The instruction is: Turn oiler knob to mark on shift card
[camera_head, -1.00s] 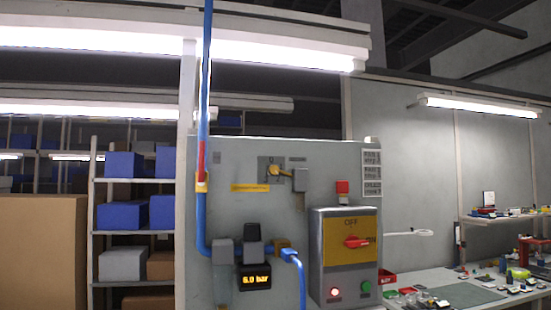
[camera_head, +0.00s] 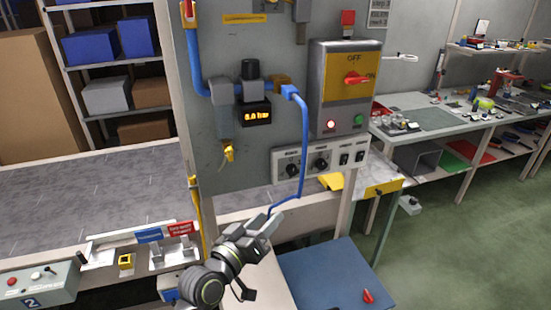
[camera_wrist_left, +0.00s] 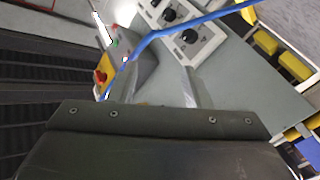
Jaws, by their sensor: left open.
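A white strip panel (camera_head: 345,160) under the grey control board carries two black knobs, a left one (camera_head: 292,169) and a right one (camera_head: 321,164), plus switches. I cannot read which is the oiler knob. Both knobs also show in the left wrist view, one (camera_wrist_left: 168,14) above the other (camera_wrist_left: 189,36). My left gripper (camera_head: 268,224) is below the panel, apart from the knobs. In the left wrist view its fingers (camera_wrist_left: 168,90) are spread and empty. A white printed sheet (camera_head: 378,12) hangs at the board's top right; I cannot tell if it is the shift card. My right gripper is not in view.
A blue hose (camera_head: 304,135) hangs down past the panel, close to my left gripper. The red rotary switch (camera_head: 356,78) sits on a yellow plate above the panel. A blue-topped surface (camera_head: 325,278) lies below right. A workbench (camera_head: 440,120) stands at the right.

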